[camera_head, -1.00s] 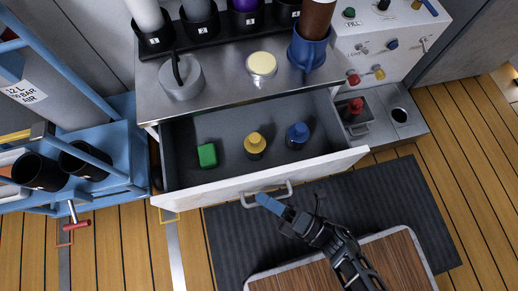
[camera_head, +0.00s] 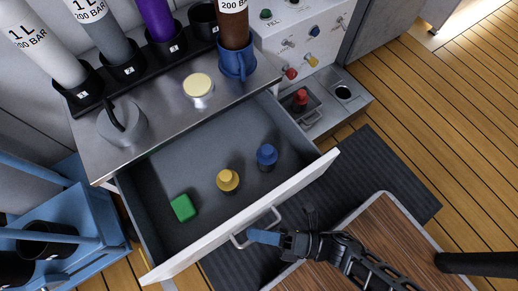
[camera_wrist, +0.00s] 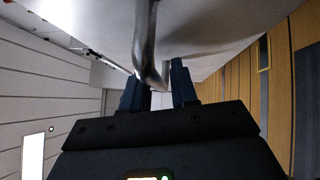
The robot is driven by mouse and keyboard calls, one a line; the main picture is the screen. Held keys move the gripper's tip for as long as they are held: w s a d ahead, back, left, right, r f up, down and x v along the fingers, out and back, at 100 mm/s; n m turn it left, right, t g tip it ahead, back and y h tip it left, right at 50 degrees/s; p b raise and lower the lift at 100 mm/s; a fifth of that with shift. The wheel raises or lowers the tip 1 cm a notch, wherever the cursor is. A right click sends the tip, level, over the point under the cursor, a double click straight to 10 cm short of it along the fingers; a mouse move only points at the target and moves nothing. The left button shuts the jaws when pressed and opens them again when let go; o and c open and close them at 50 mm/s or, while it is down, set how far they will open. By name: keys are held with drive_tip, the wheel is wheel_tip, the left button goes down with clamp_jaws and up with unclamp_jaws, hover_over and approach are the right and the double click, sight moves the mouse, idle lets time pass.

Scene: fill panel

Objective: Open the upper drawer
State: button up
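The upper drawer (camera_head: 160,262) is pulled out, with its white front facing me and its dark interior exposed. Its metal handle (camera_head: 256,230) is on the front. Inside stand a green block (camera_head: 183,208), a yellow-topped item (camera_head: 228,180) and a blue-topped item (camera_head: 266,156). My gripper (camera_head: 265,237) is at the handle. The exact finger contact is partly hidden.
Several cylinders stand behind. A blue rack (camera_head: 80,225) is at left. A dark mat (camera_head: 385,170) and wooden floor lie at right.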

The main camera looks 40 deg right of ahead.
drive_tip(key=shift+o, duration=0.5)
drive_tip(key=shift+s, duration=0.1)
drive_tip(key=v, duration=0.7)
drive_tip(key=shift+s+d+p, duration=0.2)
drive_tip(key=shift+d+p, duration=0.05)
drive_tip(key=shift+p, duration=0.1)
drive_tip(key=s+d+r+m+h, duration=0.1)
drive_tip(key=d+r+m+h, duration=0.35)
drive_tip(key=r+m, duration=0.5)
drive_tip(key=d+r+m+h, duration=0.3)
drive_tip(key=r+m+h, duration=0.2)
drive_tip(key=r+m, duration=0.45)
drive_tip(key=s+d+r+m+h, duration=0.1)
drive_tip(key=d+r+m+h, duration=0.25)
drive_tip(key=r+m, duration=0.6)
wheel_tip(320, 180, up, 30)
drive_tip(key=p, duration=2.9)
drive_tip(key=shift+a+f+t+h, duration=0.2)
drive_tip(key=shift+f+t+h, duration=0.1)
drive_tip(key=shift+t, duration=0.1)
